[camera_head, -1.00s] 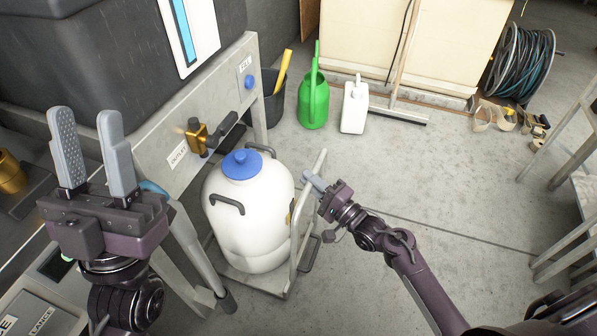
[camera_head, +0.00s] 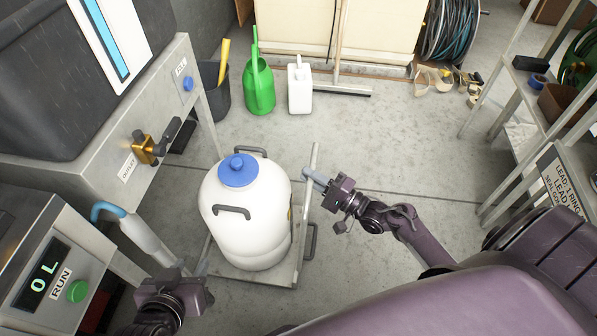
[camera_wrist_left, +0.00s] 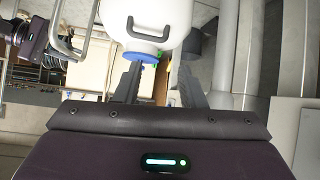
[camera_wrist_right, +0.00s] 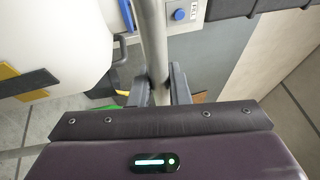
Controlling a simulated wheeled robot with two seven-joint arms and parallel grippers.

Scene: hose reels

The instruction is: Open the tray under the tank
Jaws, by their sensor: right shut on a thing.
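A white container (camera_head: 246,215) with a blue lid (camera_head: 238,170) stands upright on a flat grey tray (camera_head: 270,277) with an upright bar (camera_head: 311,206) at its right side. The large dark tank (camera_head: 35,90) is at the upper left, above a grey housing. My right gripper (camera_head: 314,178) is shut on the upper part of the bar; in the right wrist view the bar runs between its fingers (camera_wrist_right: 160,88). My left gripper (camera_head: 186,272) is low, left of the tray. In the left wrist view its fingers (camera_wrist_left: 160,84) are apart and empty.
A brass outlet valve (camera_head: 144,147) is on the housing. A panel with a green button (camera_head: 77,291) is at the lower left. A green can (camera_head: 259,86) and white bottle (camera_head: 300,88) stand behind. Shelving (camera_head: 520,105) stands at the right. Floor right of the tray is open.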

